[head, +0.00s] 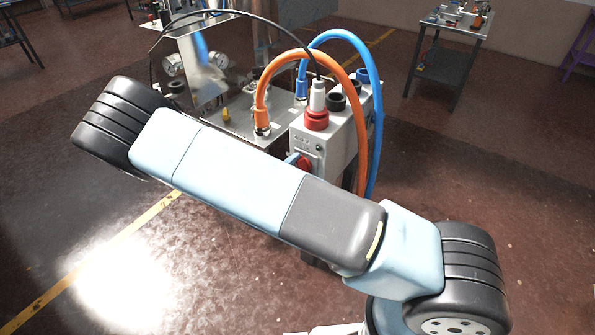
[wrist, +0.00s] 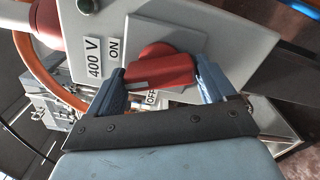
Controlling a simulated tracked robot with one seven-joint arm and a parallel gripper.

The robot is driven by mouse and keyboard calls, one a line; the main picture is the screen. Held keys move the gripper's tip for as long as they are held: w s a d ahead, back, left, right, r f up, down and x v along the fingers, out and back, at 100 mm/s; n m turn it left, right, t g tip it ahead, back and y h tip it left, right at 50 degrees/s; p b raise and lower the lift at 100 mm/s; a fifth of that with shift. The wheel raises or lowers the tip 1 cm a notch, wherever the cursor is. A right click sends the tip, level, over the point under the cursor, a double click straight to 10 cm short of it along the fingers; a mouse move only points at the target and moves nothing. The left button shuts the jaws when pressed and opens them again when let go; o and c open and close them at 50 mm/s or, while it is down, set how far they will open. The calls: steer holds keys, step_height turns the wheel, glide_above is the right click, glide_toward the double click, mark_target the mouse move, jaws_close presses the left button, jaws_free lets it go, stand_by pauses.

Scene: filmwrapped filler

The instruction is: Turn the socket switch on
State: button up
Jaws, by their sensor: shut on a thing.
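The red rotary switch (wrist: 163,66) sits on the grey front of the socket box, below the red socket. My gripper (wrist: 161,72) has its two blue fingers on either side of the red knob, shut on it. An "ON" label (wrist: 115,48) and an "OFF" label (wrist: 152,97), partly hidden, lie beside the knob; which one it points at I cannot tell. In the head view the red switch (head: 306,162) shows just above my arm, with a blue fingertip at its left. The socket box (head: 341,137) is partly hidden by my arm and the hoses.
A red socket (head: 317,119) with a plug and black cable tops the box. Orange (head: 360,115) and blue (head: 376,120) hoses arch beside it. A "400 V" label (wrist: 94,57) is near the switch. Open floor lies to the right.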

steer(key=m, duration=0.4)
steer(key=shift+s+f+m, duration=0.1)
steer(key=shift+m, duration=0.2)
stand_by(0.5)
steer(key=o, duration=0.7)
steer(key=shift+f, duration=0.1)
steer(key=shift+o, duration=0.9)
steer(key=v, duration=1.3)
steer(key=shift+s+a, duration=0.2)
steer(key=shift+a, duration=0.05)
